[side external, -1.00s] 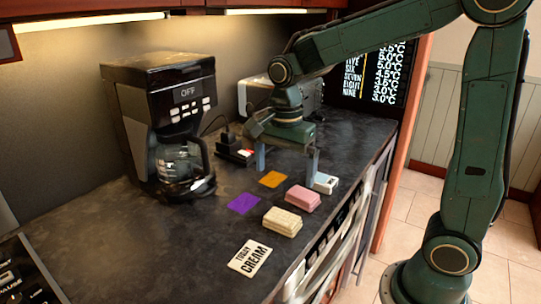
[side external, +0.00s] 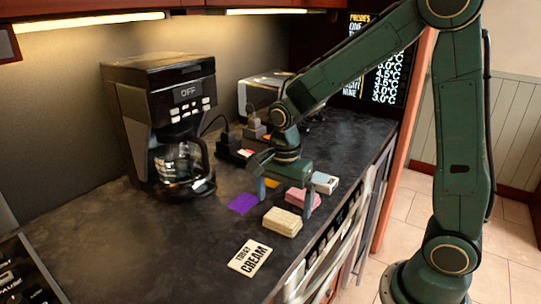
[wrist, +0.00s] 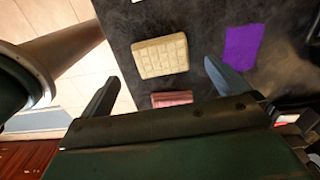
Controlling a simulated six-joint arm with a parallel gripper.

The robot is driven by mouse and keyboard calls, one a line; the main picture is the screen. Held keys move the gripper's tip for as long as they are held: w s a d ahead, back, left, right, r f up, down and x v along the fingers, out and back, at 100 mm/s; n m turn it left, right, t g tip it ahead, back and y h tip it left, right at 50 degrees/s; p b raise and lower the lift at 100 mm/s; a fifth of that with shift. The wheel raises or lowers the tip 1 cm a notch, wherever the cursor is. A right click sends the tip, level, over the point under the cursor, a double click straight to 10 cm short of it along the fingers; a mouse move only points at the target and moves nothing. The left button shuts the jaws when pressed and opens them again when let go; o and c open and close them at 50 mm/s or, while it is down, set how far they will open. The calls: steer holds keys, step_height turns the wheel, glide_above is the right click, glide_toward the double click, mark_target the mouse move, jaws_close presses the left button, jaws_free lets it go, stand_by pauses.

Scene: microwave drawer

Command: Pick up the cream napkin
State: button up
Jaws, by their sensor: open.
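The cream napkin (side external: 283,222) is a thick folded block with a grid pattern, lying on the dark counter near its front edge. It also shows in the wrist view (wrist: 160,55), just beyond the fingertips and between their lines. My gripper (side external: 284,199) is open and empty, pointing down over the pink block, behind the cream napkin and apart from it. The wrist view shows its two spread fingers (wrist: 162,76). A card (side external: 249,258) reading "TODAY CREAM" lies in front of the napkin.
A pink folded block (side external: 300,197) lies between my fingers' lines. A purple sheet (side external: 243,203), an orange sheet (side external: 271,183) and a pale blue-white block (side external: 324,182) lie nearby. A coffee maker (side external: 165,125) stands left.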

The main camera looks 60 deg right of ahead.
mark_target(283, 217)
steer(key=shift+f, duration=2.3)
steer(key=shift+c, duration=0.2)
steer(key=c, duration=1)
